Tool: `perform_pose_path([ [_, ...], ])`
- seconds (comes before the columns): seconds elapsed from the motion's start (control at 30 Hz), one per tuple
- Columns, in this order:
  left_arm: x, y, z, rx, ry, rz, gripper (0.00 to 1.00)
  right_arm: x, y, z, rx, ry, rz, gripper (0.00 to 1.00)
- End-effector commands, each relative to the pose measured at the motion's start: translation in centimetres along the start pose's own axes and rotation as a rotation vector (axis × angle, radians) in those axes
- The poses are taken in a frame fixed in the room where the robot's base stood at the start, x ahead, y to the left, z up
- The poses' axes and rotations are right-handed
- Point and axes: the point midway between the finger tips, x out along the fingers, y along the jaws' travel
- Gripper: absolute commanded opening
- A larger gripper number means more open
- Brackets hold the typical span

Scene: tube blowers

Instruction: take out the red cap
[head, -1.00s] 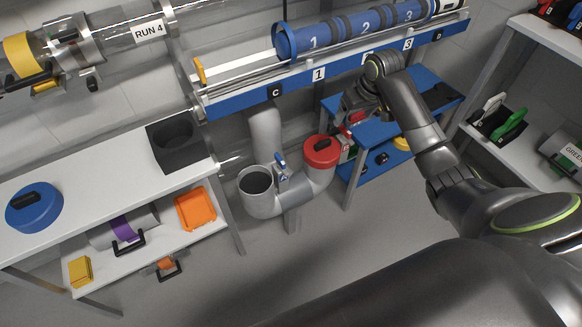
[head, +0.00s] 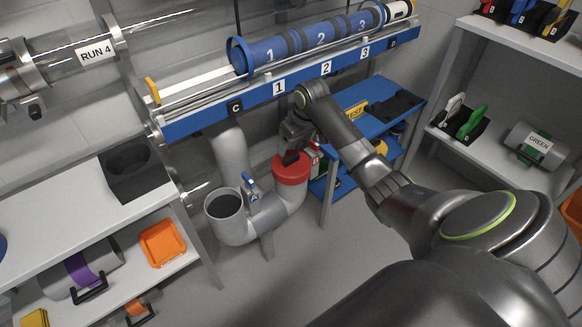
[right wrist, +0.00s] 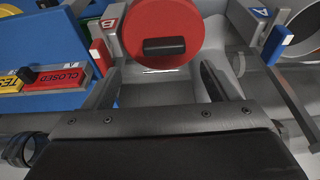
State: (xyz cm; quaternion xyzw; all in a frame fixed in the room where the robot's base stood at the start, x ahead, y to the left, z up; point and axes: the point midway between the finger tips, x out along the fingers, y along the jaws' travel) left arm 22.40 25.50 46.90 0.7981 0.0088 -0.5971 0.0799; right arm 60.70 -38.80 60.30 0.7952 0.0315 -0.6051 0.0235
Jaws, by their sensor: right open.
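The red cap (head: 291,171) sits on the right upright mouth of the grey U-shaped pipe in the head view. In the right wrist view the red cap (right wrist: 163,30) is a red disc with a black bar handle (right wrist: 164,46), ahead of the fingers. My right gripper (head: 292,157) is just above the cap in the head view. Its fingers (right wrist: 163,85) are open with nothing between them, and the handle lies beyond their tips. The gripper hides part of the cap in the head view. My left gripper is not in view.
The pipe's left mouth (head: 224,204) is open, with a blue-handled valve (head: 251,183) between. The blue rail (head: 210,117) with blue tubes runs above. A blue shelf cart (head: 372,122) stands close on the right. Floor in front is clear.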

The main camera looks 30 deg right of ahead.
Motion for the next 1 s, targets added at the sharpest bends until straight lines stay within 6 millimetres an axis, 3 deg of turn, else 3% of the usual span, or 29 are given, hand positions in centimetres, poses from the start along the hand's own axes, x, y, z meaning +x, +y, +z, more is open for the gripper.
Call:
perform_pose_path([
  [0.4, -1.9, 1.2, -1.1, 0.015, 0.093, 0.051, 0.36, 5.0, -0.6, 0.4, 0.001, 0.0, 0.0, 0.8],
  [0.7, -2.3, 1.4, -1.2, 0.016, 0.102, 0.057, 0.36, 5.2, -0.6, 0.3, -0.001, 0.0, 0.001, 0.8],
  [1.0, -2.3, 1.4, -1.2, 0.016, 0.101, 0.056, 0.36, 5.2, -0.6, 0.3, 0.0, 0.0, 0.001, 0.41],
])
